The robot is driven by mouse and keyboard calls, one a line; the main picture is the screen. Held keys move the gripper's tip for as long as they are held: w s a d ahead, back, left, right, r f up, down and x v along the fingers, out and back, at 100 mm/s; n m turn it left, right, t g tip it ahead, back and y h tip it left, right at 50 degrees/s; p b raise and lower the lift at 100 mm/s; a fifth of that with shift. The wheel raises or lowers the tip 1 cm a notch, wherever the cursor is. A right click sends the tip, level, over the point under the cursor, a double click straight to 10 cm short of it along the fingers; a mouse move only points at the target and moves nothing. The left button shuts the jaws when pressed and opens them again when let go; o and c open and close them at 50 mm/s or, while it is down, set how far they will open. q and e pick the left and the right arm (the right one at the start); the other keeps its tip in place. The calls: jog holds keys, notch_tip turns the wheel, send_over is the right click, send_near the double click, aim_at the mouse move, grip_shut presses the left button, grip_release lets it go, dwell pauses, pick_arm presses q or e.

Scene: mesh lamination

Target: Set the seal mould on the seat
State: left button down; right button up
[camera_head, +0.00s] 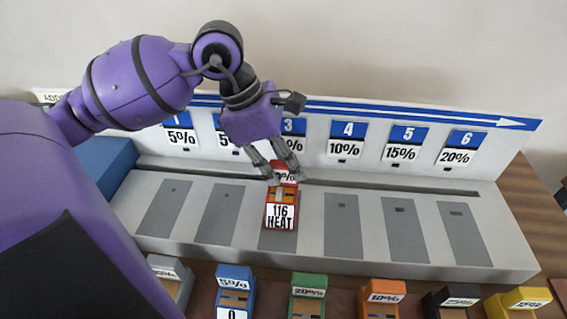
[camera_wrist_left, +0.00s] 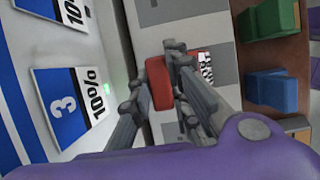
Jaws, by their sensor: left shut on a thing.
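My left gripper (camera_head: 285,177) is shut on the back end of a red mould (camera_head: 268,212) with a white "116 HEAT" label (camera_head: 280,217). The mould is upright over the third grey seat (camera_head: 277,241) from the left, in front of card 3. Whether its base touches the seat cannot be told. In the left wrist view, the left gripper's fingers stand on both sides of the red mould (camera_wrist_left: 158,82). My fingers hide part of the mould and of card 3 (camera_head: 293,128). My right gripper is in neither view.
The other grey seats on the pale bench (camera_head: 310,258) are bare, such as the fourth (camera_head: 341,225). A numbered white panel (camera_head: 380,118) stands behind. Several colored blocks, including blue (camera_head: 235,285) and green (camera_head: 308,290), line the front. A green light (camera_wrist_left: 104,88) glows beside card 3.

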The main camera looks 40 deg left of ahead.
pick_arm(q)
jog(key=shift+f, duration=0.2)
jog(key=c, duration=1.6)
grip_release()
jog(key=shift+c, duration=0.2)
jog(key=shift+r, duration=0.3)
jog(key=v, duration=1.2)
jog(key=shift+p, duration=0.4)
